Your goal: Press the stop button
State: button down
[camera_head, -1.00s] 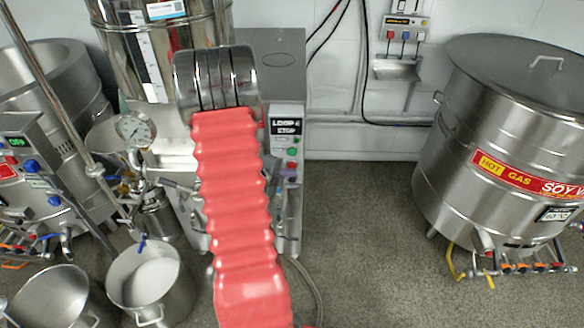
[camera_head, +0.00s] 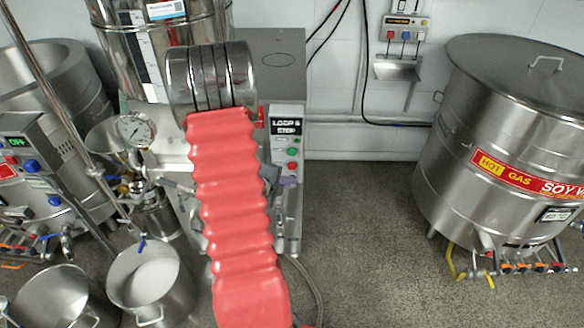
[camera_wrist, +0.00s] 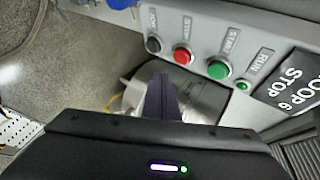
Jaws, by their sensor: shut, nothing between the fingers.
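The red stop button (camera_wrist: 183,56) is on the mill's grey control panel, between a black knob (camera_wrist: 153,45) and the green start button (camera_wrist: 219,69) in the wrist view. It also shows as a small red spot in the head view (camera_head: 292,165), below the green button (camera_head: 292,151). My gripper (camera_wrist: 161,78) is shut and empty, its dark fingers pointing toward the panel. The fingertips appear just short of the red button and slightly to its left in the wrist view.
A black "LOOP 6 STOP" sign (camera_head: 286,125) sits above the buttons. A large steel tank (camera_head: 500,140) stands at right, with open floor (camera_head: 365,235) between. Steel pots (camera_head: 150,280) stand at lower left.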

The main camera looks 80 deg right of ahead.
jog(key=shift+s+a, duration=0.2)
jog(key=shift+a, duration=0.95)
